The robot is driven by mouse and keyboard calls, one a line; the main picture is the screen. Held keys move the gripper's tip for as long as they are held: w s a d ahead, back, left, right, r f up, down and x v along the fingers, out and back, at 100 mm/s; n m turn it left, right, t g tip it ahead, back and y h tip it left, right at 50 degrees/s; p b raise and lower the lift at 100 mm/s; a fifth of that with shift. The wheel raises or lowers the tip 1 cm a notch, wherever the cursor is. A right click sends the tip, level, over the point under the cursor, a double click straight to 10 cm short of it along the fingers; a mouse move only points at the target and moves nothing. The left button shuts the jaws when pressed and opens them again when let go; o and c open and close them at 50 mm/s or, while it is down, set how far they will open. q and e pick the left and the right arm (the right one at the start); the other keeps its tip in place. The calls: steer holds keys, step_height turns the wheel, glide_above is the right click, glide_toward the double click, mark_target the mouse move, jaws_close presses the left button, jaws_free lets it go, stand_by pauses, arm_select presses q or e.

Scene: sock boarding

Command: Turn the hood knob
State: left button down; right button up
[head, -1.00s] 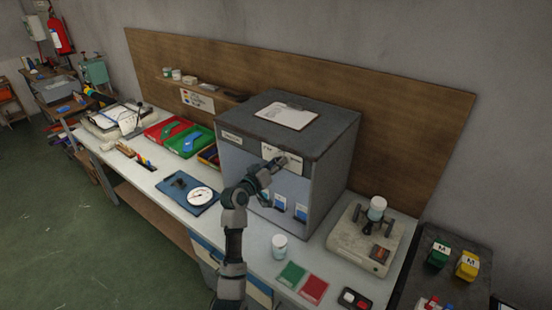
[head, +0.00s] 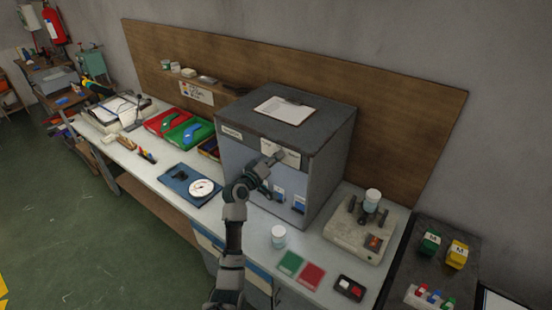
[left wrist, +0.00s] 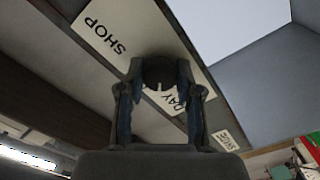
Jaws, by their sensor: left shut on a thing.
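The hood is a grey box (head: 329,175) with a dark top, standing on the bench in the head view. A pale label plate (head: 292,158) is on its upper front. In the left wrist view the plate (left wrist: 108,32) reads "SHOP" and "DAY", and a dark round knob (left wrist: 158,68) with a small white pointer sits on it. My left gripper (head: 275,159) is at the plate; in the left wrist view its fingers (left wrist: 160,80) are shut on the knob, one on each side. The arm hides the knob in the head view. My right gripper is not seen.
A clipboard (head: 286,110) lies on the hood. A white jar (head: 278,236), green card (head: 291,263) and red card (head: 312,276) lie in front. A blue board with a dial (head: 201,188) is left, a beige device (head: 352,236) right.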

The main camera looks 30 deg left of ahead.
arm_select(q)
steer(key=shift+a+r, duration=0.2)
steer(key=shift+r, duration=0.1)
steer(key=c, duration=0.8)
jaws_free()
steer(key=shift+a+f, duration=0.1)
steer(key=shift+f, duration=0.05)
steer(key=shift+s+f, duration=0.1)
steer(key=shift+f, duration=0.05)
steer(key=s+a, duration=0.1)
steer(key=s, duration=1)
steer(key=shift+s, duration=0.4)
